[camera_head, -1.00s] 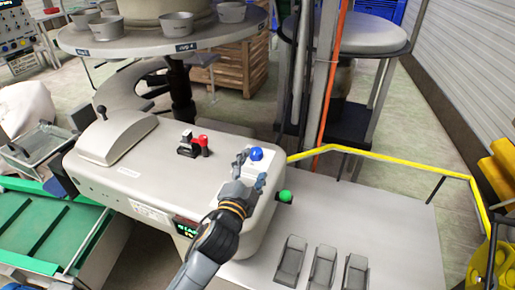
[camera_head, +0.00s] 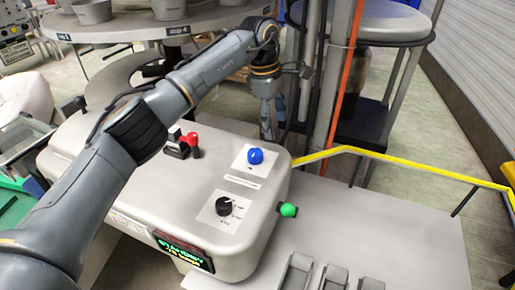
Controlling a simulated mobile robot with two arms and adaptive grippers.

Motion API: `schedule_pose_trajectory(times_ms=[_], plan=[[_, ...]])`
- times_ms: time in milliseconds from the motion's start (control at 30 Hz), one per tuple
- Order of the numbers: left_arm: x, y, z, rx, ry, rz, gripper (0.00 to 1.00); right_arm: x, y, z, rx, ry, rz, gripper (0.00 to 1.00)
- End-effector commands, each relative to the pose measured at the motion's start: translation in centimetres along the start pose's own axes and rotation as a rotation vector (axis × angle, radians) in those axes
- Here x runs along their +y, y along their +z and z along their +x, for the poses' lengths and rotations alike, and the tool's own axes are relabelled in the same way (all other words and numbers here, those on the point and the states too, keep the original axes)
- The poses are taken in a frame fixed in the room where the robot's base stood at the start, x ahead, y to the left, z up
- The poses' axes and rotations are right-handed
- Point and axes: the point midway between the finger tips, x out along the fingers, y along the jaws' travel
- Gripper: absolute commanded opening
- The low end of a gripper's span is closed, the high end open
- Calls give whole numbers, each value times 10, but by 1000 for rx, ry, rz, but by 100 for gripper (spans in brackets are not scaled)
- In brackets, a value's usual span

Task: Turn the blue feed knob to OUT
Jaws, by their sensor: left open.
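The blue knob (camera_head: 255,156) sits on a white plate on the top right of the light grey console (camera_head: 120,195). It is in full view with nothing touching it; the plate's lettering is too small to read. My left arm crosses over the console from the lower left. My left gripper (camera_head: 266,128) hangs fingers down beyond the console's back edge, above the knob in the picture, open and apart from it. Its fingertips show only small. My right gripper is not in view.
A black knob (camera_head: 223,206) is on the console in front of the blue one. A red and black control (camera_head: 187,143) is left, a green button (camera_head: 288,210) on the right side. A grey post (camera_head: 318,75), orange strip (camera_head: 347,85) and yellow rail (camera_head: 400,164) stand behind and right.

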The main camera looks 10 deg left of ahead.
Motion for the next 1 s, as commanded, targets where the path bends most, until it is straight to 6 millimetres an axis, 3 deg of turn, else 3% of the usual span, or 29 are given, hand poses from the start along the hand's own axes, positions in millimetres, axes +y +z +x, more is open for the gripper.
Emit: schedule_pose_trajectory(times_ms=[33, 100, 267, 367, 800, 1000], plan=[[-2, -18, -14, 68, -16, -8, 66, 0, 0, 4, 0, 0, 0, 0], [-6, -35, -27, 133, -40, -19, 66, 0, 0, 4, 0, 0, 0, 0], [-10, -48, -31, 176, -63, -27, 66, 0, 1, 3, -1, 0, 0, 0], [-11, -50, -18, 173, -64, -27, 66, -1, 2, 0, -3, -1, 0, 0], [-17, -63, 69, 169, -64, -27, 66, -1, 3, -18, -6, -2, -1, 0], [-18, -67, 92, 169, -60, -27, 66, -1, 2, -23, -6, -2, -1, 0]])
